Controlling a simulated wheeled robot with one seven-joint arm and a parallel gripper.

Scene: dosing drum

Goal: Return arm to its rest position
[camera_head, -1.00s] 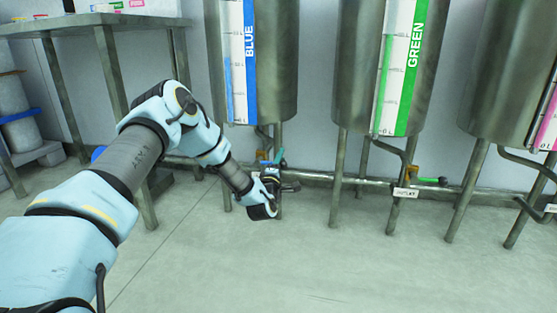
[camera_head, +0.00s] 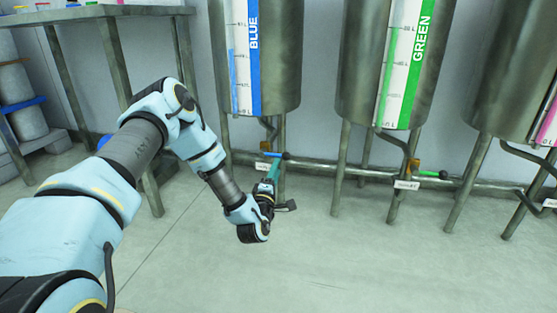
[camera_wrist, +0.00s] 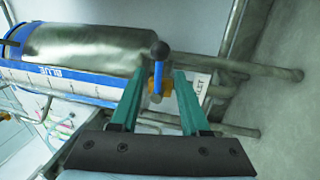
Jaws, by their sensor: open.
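My arm reaches out from the lower left in the head view, and my gripper (camera_head: 272,172) is in front of the outlet under the BLUE drum. In the wrist view my gripper (camera_wrist: 156,92) shows two teal fingers spread apart with nothing held between them. The blue valve handle (camera_head: 273,155) lies along the pipe in the head view. In the wrist view the blue handle (camera_wrist: 159,62) with its yellow valve body shows beyond the fingertips. The fingers look apart from the handle, though the exact gap cannot be told.
The BLUE drum (camera_head: 280,60), the GREEN drum (camera_head: 360,60) and a third drum (camera_head: 510,70) stand on legs along the wall. A pipe runs under them, with a green valve handle (camera_head: 430,174). A metal table (camera_head: 150,11) stands at the left. Floor in front is clear.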

